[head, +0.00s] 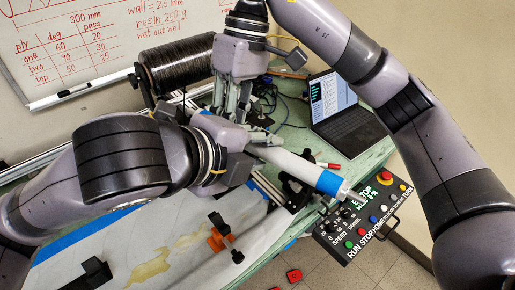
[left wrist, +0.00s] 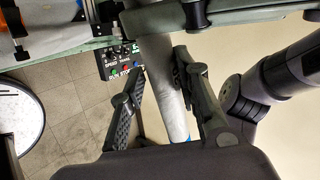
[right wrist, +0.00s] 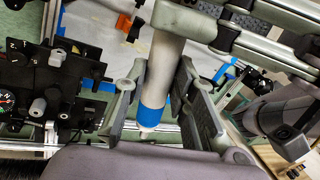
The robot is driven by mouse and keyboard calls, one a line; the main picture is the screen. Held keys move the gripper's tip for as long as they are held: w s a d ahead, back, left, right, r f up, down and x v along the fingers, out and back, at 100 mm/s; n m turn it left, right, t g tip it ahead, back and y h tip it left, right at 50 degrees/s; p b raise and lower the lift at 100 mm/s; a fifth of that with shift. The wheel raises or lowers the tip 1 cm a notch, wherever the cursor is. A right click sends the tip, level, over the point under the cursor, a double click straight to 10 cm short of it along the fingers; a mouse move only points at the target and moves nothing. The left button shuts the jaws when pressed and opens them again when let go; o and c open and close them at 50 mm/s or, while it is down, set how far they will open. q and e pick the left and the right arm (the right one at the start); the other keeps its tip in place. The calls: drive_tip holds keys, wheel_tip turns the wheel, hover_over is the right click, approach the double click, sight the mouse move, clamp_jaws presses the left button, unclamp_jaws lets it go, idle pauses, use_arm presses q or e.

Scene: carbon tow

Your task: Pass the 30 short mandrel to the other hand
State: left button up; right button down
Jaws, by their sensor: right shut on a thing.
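The mandrel is a pale grey tube with blue bands (head: 295,165); it slants in mid-air above the bench, its banded end at lower right. My right gripper (head: 236,103) comes down from above and is shut on the mandrel, which also shows in the right wrist view (right wrist: 166,65). My left gripper (head: 262,140) comes in from the left beside it. In the left wrist view the mandrel (left wrist: 163,75) runs between the spread left fingers (left wrist: 166,92), with a gap on the left. The two grippers are close together, and their fingers partly hide the tube.
A black spool (head: 178,68) stands at the back and a laptop (head: 338,112) at the back right. A control panel (head: 360,222) with coloured buttons is near the bench edge below the tube end. Orange and black clamps (head: 218,238) are on the light work surface.

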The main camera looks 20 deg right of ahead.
use_arm(q)
drive_tip(key=shift+s+f, duration=0.1)
drive_tip(key=shift+f, duration=0.1)
clamp_jaws()
use_arm(e)
drive_tip(key=shift+d+r, duration=0.1)
drive_tip(key=c, duration=1.7)
unclamp_jaws()
drive_tip(key=shift+w, duration=0.1)
use_arm(q)
drive_tip(key=shift+r, duration=0.15)
use_arm(e)
drive_tip(key=o, duration=0.5)
drive_tip(key=shift+c, duration=0.2)
